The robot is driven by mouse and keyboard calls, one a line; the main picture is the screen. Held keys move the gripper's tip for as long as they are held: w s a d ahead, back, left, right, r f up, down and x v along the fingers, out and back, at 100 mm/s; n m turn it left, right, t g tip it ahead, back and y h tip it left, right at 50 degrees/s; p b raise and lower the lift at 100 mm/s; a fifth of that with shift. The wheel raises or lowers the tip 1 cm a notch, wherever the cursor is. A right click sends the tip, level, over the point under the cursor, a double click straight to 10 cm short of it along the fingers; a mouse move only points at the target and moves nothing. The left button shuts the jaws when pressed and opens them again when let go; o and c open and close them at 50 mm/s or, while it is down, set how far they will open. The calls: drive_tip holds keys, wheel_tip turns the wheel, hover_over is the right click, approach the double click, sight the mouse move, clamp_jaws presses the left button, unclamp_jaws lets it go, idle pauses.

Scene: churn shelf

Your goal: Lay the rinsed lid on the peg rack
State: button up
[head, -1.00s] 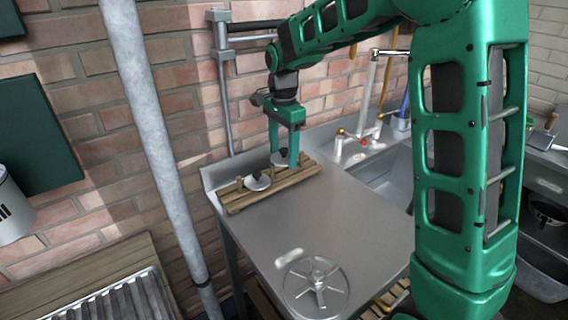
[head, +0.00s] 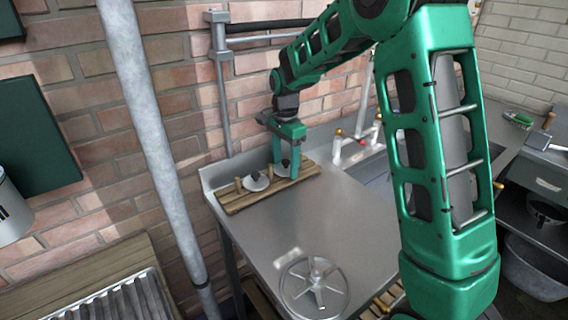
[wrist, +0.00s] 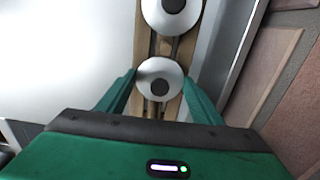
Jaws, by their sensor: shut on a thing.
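The wooden peg rack (head: 238,204) lies along the back left of the steel counter; its slats also show in the wrist view (wrist: 143,42). One pale round lid with a dark knob (head: 257,184) sits on it, left of my gripper; it is also at the top of the wrist view (wrist: 153,14). My gripper (head: 285,172) points down at the rack's right part, shut on a second pale lid with a dark knob (head: 282,170). In the wrist view this lid (wrist: 147,71) is between the fingers, over the slats. I cannot tell whether it touches the rack.
The steel counter (head: 270,225) is largely clear in the middle. A spoked metal wheel (head: 313,288) lies near its front. A grey pipe (head: 150,130) stands at the left, and the brick wall (head: 180,110) is close behind the rack. Taps (head: 360,135) rise to the right.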

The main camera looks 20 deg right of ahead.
sight(286, 161)
drive_tip(key=o, duration=1.1)
wheel_tip(286, 161, up, 8)
drive_tip(key=shift+f, duration=0.2)
drive_tip(key=shift+s+d+r, duration=0.1)
drive_tip(key=shift+d, duration=0.05)
drive_tip(key=s+d+r+n, duration=0.35)
drive_tip(key=s+d, duration=0.95)
drive_tip(key=s, duration=0.5)
drive_tip(key=s+d+f+n, duration=0.1)
drive_tip(key=s, duration=0.6)
drive_tip(key=s+d+f+n, duration=0.2)
drive_tip(key=s, duration=0.5)
drive_tip(key=s+d+f+n, duration=0.1)
drive_tip(key=s, duration=0.6)
drive_tip(key=shift+s+d+f+n, duration=0.15)
drive_tip(key=shift+f+n, duration=0.1)
drive_tip(key=shift+f, duration=0.1)
